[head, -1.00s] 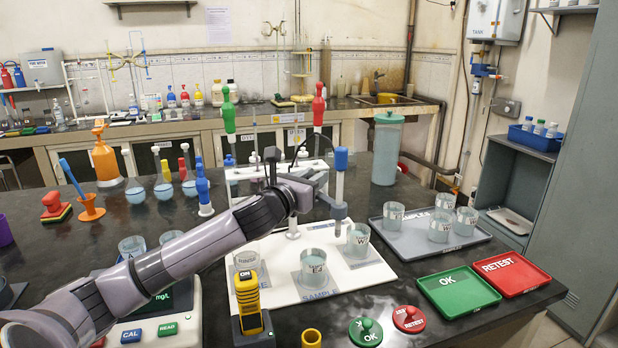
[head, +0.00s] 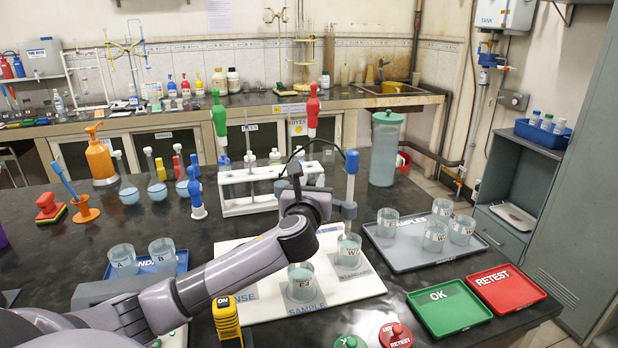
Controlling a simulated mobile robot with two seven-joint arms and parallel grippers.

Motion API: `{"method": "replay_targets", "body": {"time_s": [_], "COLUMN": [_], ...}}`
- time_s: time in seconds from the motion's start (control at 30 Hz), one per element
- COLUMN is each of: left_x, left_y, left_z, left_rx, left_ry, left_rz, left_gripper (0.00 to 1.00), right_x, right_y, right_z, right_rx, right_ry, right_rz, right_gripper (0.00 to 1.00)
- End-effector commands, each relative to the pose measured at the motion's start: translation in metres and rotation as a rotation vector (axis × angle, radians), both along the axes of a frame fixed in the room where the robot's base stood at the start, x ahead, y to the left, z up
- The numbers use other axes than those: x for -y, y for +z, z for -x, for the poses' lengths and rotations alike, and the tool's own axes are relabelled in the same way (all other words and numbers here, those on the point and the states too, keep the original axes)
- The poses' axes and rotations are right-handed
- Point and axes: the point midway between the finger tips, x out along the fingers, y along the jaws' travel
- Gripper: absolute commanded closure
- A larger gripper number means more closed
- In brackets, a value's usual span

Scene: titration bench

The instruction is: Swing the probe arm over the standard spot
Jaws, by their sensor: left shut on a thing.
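The probe arm holds a blue-capped probe (head: 351,172) with a grey block at its lower end. In the picture the probe stands above a water-filled beaker (head: 349,252) at the right-hand spot of the white mat (head: 262,310); the exact depth is hard to tell. My left gripper (head: 296,180) is shut on the probe arm, left of the probe; its fingertips are partly hidden by my wrist. A second beaker (head: 300,284) stands on the SAMPLE spot. My forearm hides much of the mat's left part. My right gripper does not show.
A clear canister (head: 384,148) stands behind the probe. A grey tray (head: 400,262) with several beakers is at right, with green OK (head: 450,308) and red RETEST (head: 505,290) trays in front. A white rack (head: 240,207) with red and green tops stands behind my gripper.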

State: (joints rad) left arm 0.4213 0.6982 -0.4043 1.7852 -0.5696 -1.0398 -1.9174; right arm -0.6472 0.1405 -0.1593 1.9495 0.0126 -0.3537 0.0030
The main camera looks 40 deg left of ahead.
Motion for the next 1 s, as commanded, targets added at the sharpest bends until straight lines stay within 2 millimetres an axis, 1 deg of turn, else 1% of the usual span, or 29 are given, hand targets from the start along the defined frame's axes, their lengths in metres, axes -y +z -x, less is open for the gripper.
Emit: {"method": "replay_targets", "body": {"time_s": [0.47,0.5,0.53,0.57,0.87,0.97,1.0], "left_x": [0.003,0.003,0.003,0.003,0.002,0.002,0.002], "left_y": [-0.002,-0.002,-0.002,-0.002,0.001,0.008,0.014], "left_z": [0.001,0.001,0.001,0.001,0.001,0.001,0.001], "left_rx": [-0.001,-0.001,-0.001,-0.001,0.001,0.004,0.004], "left_ry": [0.002,0.002,0.002,0.002,0.003,0.003,0.004], "left_rz": [0.004,0.004,0.004,0.004,0.002,0.000,0.001], "left_gripper": [1.00,0.67,0.57,0.52,0.52,0.52,0.52], "right_x": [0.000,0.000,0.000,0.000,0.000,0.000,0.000], "right_y": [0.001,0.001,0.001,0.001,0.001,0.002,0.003], "right_z": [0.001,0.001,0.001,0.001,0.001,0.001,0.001], "right_rx": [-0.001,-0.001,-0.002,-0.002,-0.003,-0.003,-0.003], "right_ry": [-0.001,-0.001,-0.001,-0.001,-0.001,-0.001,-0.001], "right_rz": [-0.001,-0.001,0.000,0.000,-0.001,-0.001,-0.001], "right_gripper": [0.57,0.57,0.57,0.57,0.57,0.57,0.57]}}
